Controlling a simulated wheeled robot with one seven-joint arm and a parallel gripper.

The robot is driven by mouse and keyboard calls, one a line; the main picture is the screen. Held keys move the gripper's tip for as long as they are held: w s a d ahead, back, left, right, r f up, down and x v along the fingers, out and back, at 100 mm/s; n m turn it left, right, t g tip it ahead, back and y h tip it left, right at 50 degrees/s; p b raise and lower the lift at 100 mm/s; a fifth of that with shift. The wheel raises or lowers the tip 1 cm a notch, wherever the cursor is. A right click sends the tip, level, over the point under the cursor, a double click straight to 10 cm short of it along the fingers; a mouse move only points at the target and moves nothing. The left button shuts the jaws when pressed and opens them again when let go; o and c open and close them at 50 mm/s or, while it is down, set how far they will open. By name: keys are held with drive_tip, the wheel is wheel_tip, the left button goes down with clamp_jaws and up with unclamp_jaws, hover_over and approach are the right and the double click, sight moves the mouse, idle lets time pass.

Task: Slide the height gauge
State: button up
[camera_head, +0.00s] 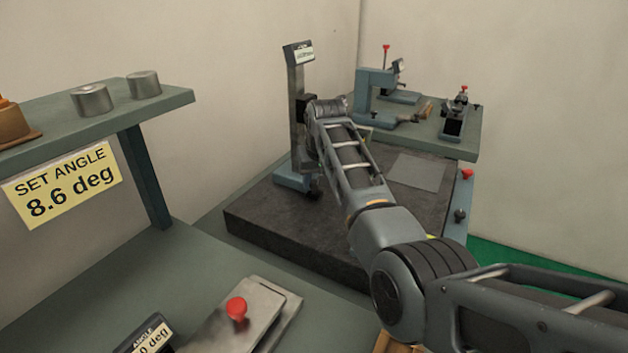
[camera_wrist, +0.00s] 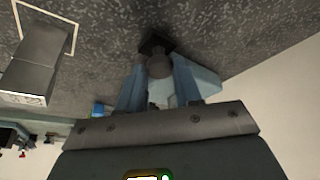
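The height gauge (camera_head: 297,95) is a tall dark upright column with a small display at its top and a blue-grey base (camera_head: 292,181). It stands upright at the left back of a dark granite plate (camera_head: 270,228). In the wrist view my gripper (camera_wrist: 158,72) has one blue finger on each side of a grey round knob, which fills the gap between them. A dark square piece sits at the knob's far end. A light-blue part, seemingly the gauge base (camera_wrist: 208,82), shows behind the right finger. In the head view my arm hides the gripper and part of the plate.
In the wrist view a grey block (camera_wrist: 28,62) stands by a pale outlined square on the plate. A lighter grey patch (camera_head: 419,172) lies on the plate's right side. A back bench (camera_head: 455,145) holds fixtures. A shelf (camera_head: 60,122) with metal cylinders is at left.

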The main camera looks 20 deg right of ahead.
drive_tip(key=o, duration=0.4)
drive_tip(key=shift+d, duration=0.15)
drive_tip(key=shift+r, duration=0.1)
drive_tip(key=v, duration=0.7)
drive_tip(key=shift+r, duration=0.3)
drive_tip(key=shift+s, duration=0.1)
